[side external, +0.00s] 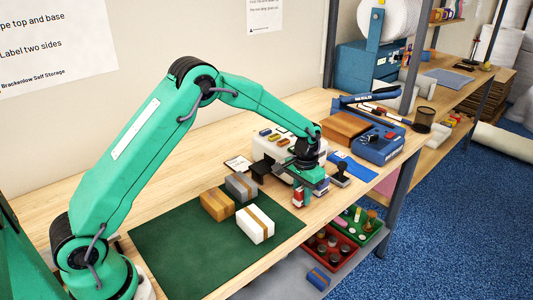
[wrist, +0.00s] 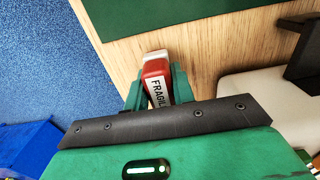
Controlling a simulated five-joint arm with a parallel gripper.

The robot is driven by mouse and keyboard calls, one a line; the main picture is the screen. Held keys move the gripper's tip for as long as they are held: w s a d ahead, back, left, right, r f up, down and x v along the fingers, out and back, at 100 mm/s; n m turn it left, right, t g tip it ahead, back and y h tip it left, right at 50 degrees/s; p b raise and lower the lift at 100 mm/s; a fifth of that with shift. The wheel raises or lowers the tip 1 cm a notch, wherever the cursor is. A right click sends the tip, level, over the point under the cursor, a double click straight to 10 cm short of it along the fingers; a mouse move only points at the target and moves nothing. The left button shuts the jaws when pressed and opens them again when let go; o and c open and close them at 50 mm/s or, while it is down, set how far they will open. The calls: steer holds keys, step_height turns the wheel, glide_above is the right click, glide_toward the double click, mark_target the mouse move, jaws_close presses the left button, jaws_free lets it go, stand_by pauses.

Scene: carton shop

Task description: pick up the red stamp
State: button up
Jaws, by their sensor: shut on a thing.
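The red stamp (side external: 298,198) is at the table's front edge in the side external view, below my gripper (side external: 301,186). In the wrist view the red stamp (wrist: 156,70) has a red body, a pale end and a white label reading "FRAGIL", cut off by the gripper. My gripper (wrist: 158,88) is shut on it, with a green finger on each side. The stamp looks roughly upright. I cannot tell whether its base touches the wood.
A dark green mat (side external: 165,245) with several small cartons lies to the left. A black-handled stamp (side external: 340,176) stands just right of my gripper. A white box (side external: 268,150) stands behind it. Trays of small items (side external: 328,250) sit on the shelf below the front edge.

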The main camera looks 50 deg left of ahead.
steer(key=r, duration=0.3)
steer(key=shift+s+d+r, duration=0.2)
steer(key=shift+d+r, duration=0.05)
steer(key=shift+d, duration=0.1)
steer(key=s+d+r, duration=0.6)
steer(key=d, duration=0.3)
steer(key=shift+s+r, duration=0.15)
steer(key=shift+r, duration=0.05)
steer(key=o, duration=0.5)
steer(key=shift+c, duration=1.6)
steer(key=s+a, duration=0.6)
steer(key=a, duration=0.5)
steer(key=s+a, duration=0.7)
steer(key=a, duration=0.4)
steer(key=shift+r, duration=0.35)
